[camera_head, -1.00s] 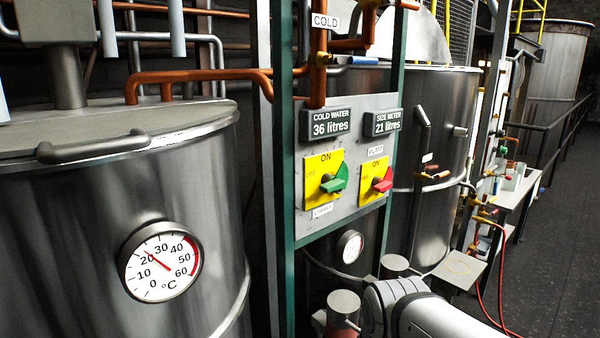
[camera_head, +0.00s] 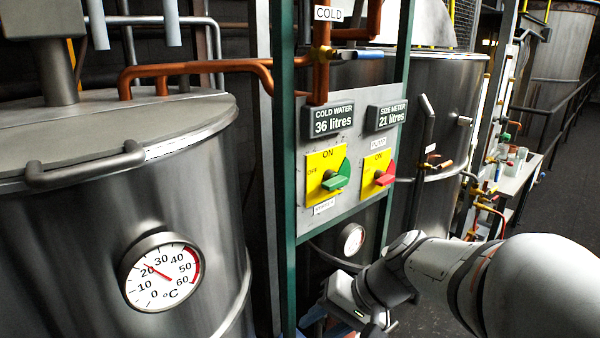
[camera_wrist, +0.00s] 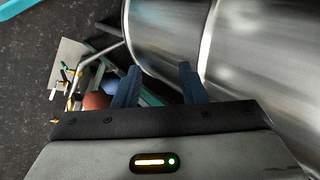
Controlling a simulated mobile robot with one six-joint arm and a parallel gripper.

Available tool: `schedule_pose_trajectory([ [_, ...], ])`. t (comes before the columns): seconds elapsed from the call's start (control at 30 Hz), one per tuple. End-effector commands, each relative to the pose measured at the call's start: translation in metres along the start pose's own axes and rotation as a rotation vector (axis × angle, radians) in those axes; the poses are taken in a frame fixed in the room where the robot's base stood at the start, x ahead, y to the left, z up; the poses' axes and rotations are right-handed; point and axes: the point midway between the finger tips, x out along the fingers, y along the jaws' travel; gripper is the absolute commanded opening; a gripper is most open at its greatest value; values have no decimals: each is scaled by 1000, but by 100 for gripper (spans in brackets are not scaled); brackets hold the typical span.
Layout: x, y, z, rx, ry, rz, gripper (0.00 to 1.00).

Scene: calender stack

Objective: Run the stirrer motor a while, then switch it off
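A control panel (camera_head: 345,215) between green posts carries two rotary switches on yellow plates marked ON at the top and OFF at the left. The left switch has a green handle (camera_head: 336,182), the right one a red handle (camera_head: 385,179). A small label (camera_head: 324,209) under the green switch is too blurred to read, and I cannot tell which mark either handle points at. My gripper is at the bottom of the head view, below the panel and apart from both switches. In the wrist view my gripper (camera_wrist: 158,82) has its two blue fingers apart, with nothing held between them.
A large steel vessel with a temperature dial (camera_head: 162,272) stands at the left. Another steel tank (camera_head: 455,110) is behind the panel at the right. Copper pipes (camera_head: 200,68) run above. Grey floor (camera_head: 560,220) is open at the far right.

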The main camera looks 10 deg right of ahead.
Motion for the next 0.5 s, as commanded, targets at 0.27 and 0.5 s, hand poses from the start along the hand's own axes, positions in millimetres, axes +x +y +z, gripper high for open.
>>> schedule_pose_trajectory([
  [0.27,-65,-62,-106,206,230,-530,38],
  [0.5,-130,-57,-183,295,508,-801,38],
])
